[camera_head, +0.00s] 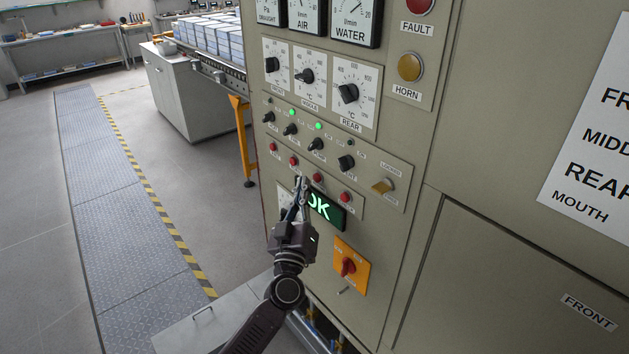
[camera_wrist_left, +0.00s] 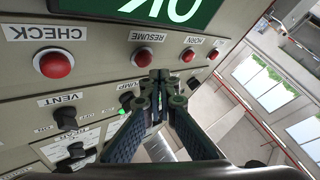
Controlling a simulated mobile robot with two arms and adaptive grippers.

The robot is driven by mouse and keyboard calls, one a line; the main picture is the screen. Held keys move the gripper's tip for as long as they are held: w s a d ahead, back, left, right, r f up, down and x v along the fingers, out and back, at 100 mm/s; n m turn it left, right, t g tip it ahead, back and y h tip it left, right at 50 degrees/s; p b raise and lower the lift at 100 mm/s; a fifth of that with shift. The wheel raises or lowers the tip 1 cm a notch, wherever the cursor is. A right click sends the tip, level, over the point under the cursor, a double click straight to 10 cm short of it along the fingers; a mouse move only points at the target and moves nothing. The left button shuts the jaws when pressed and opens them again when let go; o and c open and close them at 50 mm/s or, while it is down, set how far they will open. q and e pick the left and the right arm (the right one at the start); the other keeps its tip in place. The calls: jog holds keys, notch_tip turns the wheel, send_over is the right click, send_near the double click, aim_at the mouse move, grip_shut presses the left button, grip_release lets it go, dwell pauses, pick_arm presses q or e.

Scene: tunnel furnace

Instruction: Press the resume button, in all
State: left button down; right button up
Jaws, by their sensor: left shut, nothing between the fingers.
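The RESUME button (camera_wrist_left: 142,57) is a round red push button on the control panel. The left wrist view shows it upside down, with its label behind it. In the head view it appears as the red button (camera_head: 317,178) just above the green OK display (camera_head: 325,208). My left gripper (camera_head: 303,181) is shut and empty, its tips close to the panel and slightly left of this button. In the left wrist view the closed tips (camera_wrist_left: 161,78) overlap the picture just below and right of RESUME. I cannot tell whether they touch anything.
Neighbouring red buttons are CHECK (camera_wrist_left: 55,64) on one side and HORN (camera_wrist_left: 188,55) on the other. Black knobs (camera_head: 316,144) sit in a row above. An orange plate with a red rotary switch (camera_head: 349,266) is below the display. Open floor lies left of the cabinet.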

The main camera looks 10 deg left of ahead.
jog(key=shift+d, duration=0.35)
dwell(0.4)
pick_arm(q)
jog(key=shift+w+d, duration=0.1)
jog(key=shift+w, duration=0.05)
dwell(0.6)
jog(key=shift+w+d, duration=0.2)
pick_arm(e)
jog(key=shift+a, duration=0.1)
pick_arm(q)
jog(key=shift+w+d, duration=0.3)
jog(key=shift+w, duration=0.1)
dwell(1.0)
jog(key=shift+s, duration=0.1)
jog(key=shift+s+a+p, duration=0.5)
jog(key=shift+s+a, duration=0.05)
jog(key=shift+s, duration=0.1)
pick_arm(e)
jog(key=shift+r, duration=0.5)
